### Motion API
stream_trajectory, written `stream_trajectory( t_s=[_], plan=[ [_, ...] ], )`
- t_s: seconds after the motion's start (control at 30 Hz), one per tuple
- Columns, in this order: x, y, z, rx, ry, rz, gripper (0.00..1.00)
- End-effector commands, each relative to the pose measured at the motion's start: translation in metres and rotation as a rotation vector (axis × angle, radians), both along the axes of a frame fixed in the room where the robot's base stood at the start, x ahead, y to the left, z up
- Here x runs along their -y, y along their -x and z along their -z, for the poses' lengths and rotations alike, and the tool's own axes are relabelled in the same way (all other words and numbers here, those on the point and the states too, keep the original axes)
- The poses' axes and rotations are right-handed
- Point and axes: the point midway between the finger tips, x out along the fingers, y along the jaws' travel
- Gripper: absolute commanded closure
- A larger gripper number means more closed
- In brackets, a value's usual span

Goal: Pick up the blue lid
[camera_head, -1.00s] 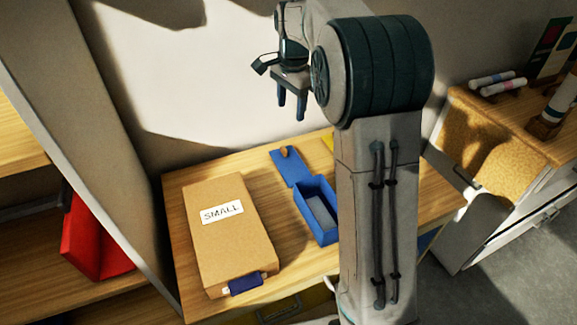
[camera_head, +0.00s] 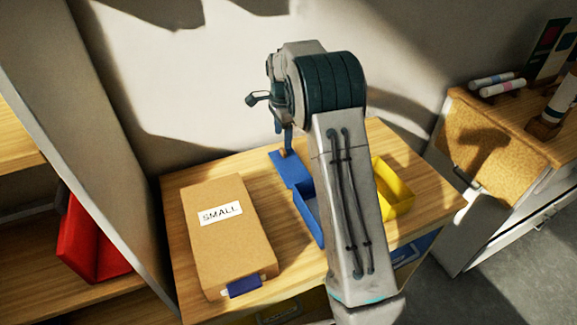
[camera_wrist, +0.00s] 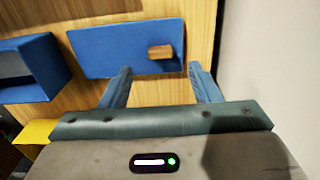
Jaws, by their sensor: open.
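The blue lid (camera_wrist: 105,50) lies flat on the wooden table in the wrist view, with a small wooden knob (camera_wrist: 160,52) near one end. In the head view the lid (camera_head: 287,170) lies at the back of the table, partly hidden by my arm. My gripper (camera_wrist: 160,80) is open and empty, with its two blue fingers apart. It is above the table by the lid's knob end, and the knob lies between the lines of the fingers. In the head view the gripper (camera_head: 284,130) hangs just above the lid; contact cannot be told.
A blue open box (camera_wrist: 40,65) stands beside the lid. A yellow bin (camera_head: 397,190) is right of my arm. A cardboard box marked SMALL (camera_head: 228,230) lies on the left of the table (camera_head: 175,195). The wall stands close behind; a red bin (camera_head: 88,240) is on the left shelf.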

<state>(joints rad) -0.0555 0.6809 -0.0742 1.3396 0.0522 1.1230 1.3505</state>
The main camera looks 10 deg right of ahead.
Motion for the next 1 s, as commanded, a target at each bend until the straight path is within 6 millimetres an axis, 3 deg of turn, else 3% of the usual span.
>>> stream_trajectory(
  t_s=[0.17, 0.43, 0.73, 0.9, 1.0],
  plan=[
    [0.0, 0.0, 0.013, -0.002, -0.001, 0.0, 0.44],
    [0.001, 0.0, 0.05, -0.002, 0.001, -0.001, 0.44],
    [0.001, -0.001, 0.056, 0.001, 0.001, -0.001, 0.44],
    [0.001, -0.001, 0.056, 0.001, 0.001, -0.001, 0.91],
    [0.001, -0.001, 0.056, 0.001, 0.002, -0.001, 0.92]
  ],
)
